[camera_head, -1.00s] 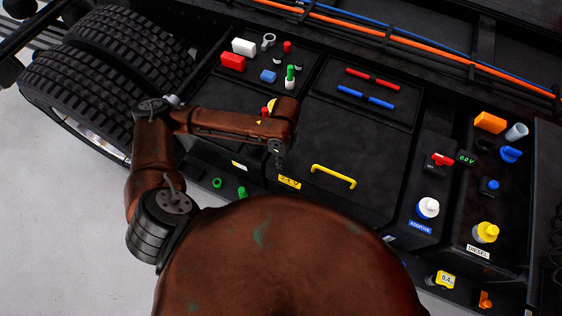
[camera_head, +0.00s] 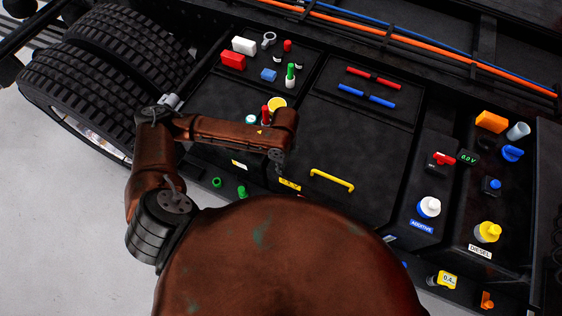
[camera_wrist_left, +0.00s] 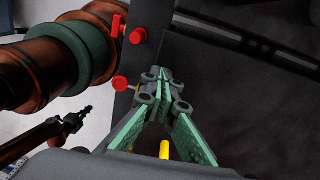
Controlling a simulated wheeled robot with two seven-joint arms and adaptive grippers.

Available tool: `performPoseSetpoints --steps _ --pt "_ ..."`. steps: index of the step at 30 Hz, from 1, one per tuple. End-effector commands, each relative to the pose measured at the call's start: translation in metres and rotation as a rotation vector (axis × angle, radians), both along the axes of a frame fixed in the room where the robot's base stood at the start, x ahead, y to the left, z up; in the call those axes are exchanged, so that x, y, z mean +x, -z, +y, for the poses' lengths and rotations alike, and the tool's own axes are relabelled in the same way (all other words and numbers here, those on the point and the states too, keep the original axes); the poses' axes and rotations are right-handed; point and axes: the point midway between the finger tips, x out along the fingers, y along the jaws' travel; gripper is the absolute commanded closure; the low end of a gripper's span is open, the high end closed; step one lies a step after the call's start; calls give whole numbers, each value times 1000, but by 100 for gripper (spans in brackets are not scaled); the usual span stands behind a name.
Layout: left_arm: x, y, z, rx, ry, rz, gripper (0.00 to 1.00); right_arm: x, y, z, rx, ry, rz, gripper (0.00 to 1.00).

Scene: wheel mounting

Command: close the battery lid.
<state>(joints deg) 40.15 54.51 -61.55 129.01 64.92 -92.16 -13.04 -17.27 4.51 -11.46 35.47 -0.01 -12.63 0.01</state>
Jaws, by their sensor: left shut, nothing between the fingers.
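The battery lid (camera_head: 340,145) is a black panel with a yellow handle (camera_head: 332,180) near its front edge. It looks flat in the head view, though I cannot tell whether it sits fully flush. A yellow 24 V label (camera_head: 290,184) is left of the handle. My left gripper (camera_head: 283,178) points down by the lid's front left corner, close to the label and left of the handle. In the left wrist view its fingers (camera_wrist_left: 164,82) are shut and empty, and a yellow bar (camera_wrist_left: 164,150) shows behind them.
Red (camera_head: 373,78) and blue (camera_head: 366,96) bars lie behind the lid. Caps and coloured blocks stand to the left, near a red post (camera_head: 266,112). A white additive cap (camera_head: 429,207) and a yellow diesel cap (camera_head: 488,232) are to the right. Tyres (camera_head: 90,85) stand at far left.

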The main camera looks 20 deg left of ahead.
Motion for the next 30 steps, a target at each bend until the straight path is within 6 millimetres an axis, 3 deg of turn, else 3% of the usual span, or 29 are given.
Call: performPoseSetpoints --steps 1,5,15,24,30 --pt "-8 7 0 1 -2 24 100 0 -1 0 0 0 0 100" --pt "-9 -2 1 1 -2 24 100 1 -12 0 0 0 -1 100" --pt "-5 -45 1 1 -2 4 100 5 -60 0 0 -1 -8 100" --pt "-2 -107 1 2 -1 -5 100 4 -49 -1 -1 -1 -7 100" --pt "-3 -133 1 2 -2 -2 100 4 -48 -1 -1 -1 -6 100"
